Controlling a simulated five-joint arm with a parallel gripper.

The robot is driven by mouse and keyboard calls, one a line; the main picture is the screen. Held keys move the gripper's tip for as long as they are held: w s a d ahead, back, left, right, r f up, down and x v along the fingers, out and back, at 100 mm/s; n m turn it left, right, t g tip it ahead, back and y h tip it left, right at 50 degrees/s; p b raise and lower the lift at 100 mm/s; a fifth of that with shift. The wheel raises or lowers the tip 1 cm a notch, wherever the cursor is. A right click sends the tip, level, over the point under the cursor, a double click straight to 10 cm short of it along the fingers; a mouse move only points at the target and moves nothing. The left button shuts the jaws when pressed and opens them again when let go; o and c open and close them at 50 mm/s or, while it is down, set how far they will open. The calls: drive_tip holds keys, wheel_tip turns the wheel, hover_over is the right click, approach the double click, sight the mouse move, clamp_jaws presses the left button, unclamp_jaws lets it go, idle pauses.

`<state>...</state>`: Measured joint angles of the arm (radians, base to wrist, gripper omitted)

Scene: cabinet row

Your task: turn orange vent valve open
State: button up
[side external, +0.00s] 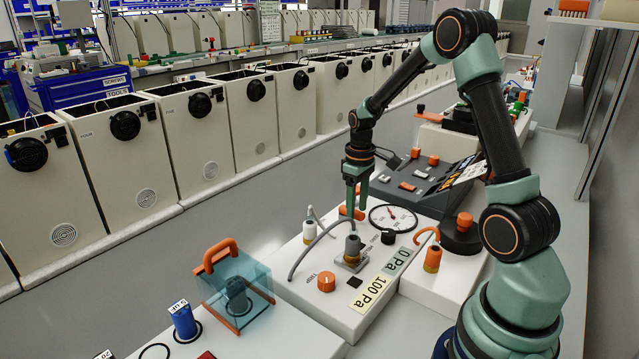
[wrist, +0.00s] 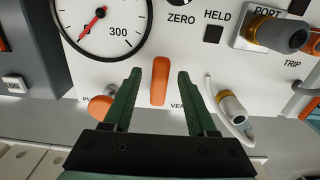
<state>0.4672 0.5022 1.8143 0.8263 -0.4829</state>
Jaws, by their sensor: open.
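The orange vent valve (wrist: 160,82) is an upright-looking orange lever on the white panel, at the centre of the wrist view. A partly hidden label starting "VE" is below it. In the side view an orange piece (side external: 349,212), apparently the same valve, shows just under my gripper (side external: 356,200). My gripper (wrist: 160,76) is open, its two green fingers on either side of the lever with gaps on both sides. I see no contact. The exact height of the fingertips over the panel cannot be told.
A dial gauge (side external: 393,218) is close beside the valve. Another orange knob (wrist: 102,107) is just outside the left finger. A white fitting with a hose (wrist: 232,105) is outside the right finger. The grey port fitting (side external: 353,247) and orange trip knob (side external: 326,281) stand nearer the camera.

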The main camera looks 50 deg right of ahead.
sight(357, 211)
wheel_tip(357, 211, up, 12)
idle(0.4)
drive_tip(key=shift+f, duration=0.1)
drive_tip(key=s+a+r+t, duration=0.2)
drive_tip(key=s+a, duration=0.2)
drive_tip(key=a, duration=0.5)
drive_tip(key=s+a+r+t, duration=0.3)
drive_tip(key=s+a, duration=0.2)
drive_tip(key=a, duration=0.5)
drive_tip(key=shift+s+r+t, duration=0.15)
drive_tip(key=shift+r+t, duration=0.1)
drive_tip(key=shift+t, duration=0.05)
